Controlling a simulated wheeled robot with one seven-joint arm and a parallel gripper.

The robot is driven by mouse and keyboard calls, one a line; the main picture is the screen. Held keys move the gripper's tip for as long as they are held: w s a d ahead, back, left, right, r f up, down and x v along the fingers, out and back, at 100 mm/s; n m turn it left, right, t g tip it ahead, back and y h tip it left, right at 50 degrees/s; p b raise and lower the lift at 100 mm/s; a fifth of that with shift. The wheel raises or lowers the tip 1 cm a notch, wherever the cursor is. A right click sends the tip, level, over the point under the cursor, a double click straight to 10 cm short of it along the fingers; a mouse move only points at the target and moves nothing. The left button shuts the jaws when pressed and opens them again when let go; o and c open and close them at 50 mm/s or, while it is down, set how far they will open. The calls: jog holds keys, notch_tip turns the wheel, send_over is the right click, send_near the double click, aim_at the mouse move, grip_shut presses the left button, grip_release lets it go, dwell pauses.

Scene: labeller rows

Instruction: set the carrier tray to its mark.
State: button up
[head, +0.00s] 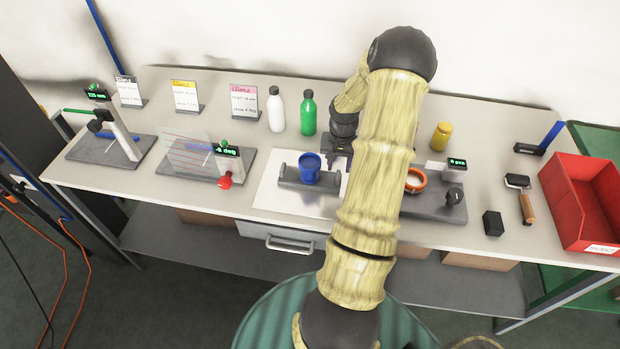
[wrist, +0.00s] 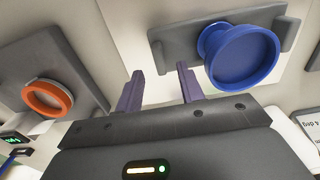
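A grey carrier tray (head: 292,179) with raised ends lies on a white sheet in the middle of the bench. A blue cup-shaped piece (head: 310,167) stands on it. In the wrist view the tray (wrist: 176,45) and the blue piece (wrist: 246,58) are at upper right. My gripper (head: 339,166) is just right of the tray, partly hidden by my arm. In the wrist view my gripper (wrist: 158,86) has its two fingers apart with nothing between them, beside the tray and not touching the blue piece. I cannot make out a mark for the tray.
An orange ring (head: 416,180) sits on a grey station at right. A dial station (head: 220,160) with a red knob and a slide station (head: 120,138) stand at left. White (head: 276,110) and green (head: 308,113) bottles stand behind. A red bin (head: 580,205) is at far right.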

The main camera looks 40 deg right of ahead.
aim_at(338, 174)
notch_tip(338, 174, down, 5)
jog(key=shift+r+p, duration=0.1)
jog(key=shift+p, duration=0.6)
grip_shut()
